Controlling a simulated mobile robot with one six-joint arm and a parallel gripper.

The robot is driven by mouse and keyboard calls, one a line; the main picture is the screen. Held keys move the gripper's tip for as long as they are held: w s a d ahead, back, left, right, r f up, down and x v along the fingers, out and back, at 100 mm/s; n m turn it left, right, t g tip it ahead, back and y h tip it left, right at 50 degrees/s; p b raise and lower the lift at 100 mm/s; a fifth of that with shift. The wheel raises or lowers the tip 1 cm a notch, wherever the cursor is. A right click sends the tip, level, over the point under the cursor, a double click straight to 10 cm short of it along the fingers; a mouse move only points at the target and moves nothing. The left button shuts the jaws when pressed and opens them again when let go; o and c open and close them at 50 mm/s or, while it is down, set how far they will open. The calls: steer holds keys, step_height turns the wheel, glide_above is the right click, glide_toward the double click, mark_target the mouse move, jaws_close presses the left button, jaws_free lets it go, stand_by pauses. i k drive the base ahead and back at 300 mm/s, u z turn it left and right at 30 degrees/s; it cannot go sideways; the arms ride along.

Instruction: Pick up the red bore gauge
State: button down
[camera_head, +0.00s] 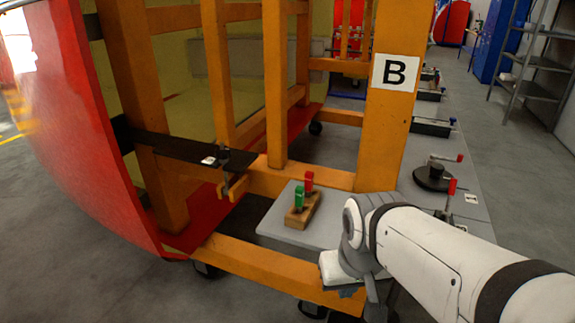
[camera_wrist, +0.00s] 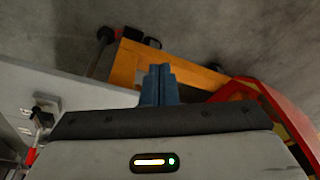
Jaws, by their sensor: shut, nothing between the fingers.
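The red bore gauge (camera_head: 309,181) stands upright in a small wooden block (camera_head: 303,213) on the grey shelf, in the head view. A green gauge (camera_head: 299,196) stands in the same block, in front of it and to its left. My gripper (camera_wrist: 159,71) shows blue fingers closed together in the wrist view, with nothing held. In the head view my wrist is to the right of and lower than the block, apart from it. Neither gauge can be made out in the wrist view.
An orange frame post (camera_head: 390,120) marked B rises behind the grey shelf (camera_head: 278,226). A red curved nosecone panel (camera_head: 75,130) fills the left. A black round fixture (camera_head: 434,177) with a red handle sits on the right. A dark plate (camera_head: 185,149) juts out left of the block.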

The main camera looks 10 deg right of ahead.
mark_target(308, 176)
steer(key=z, duration=3.3)
steer(key=k, duration=1.25)
steer(key=u, duration=2.3)
steer(key=i, duration=0.7)
steer(key=z, duration=0.05)
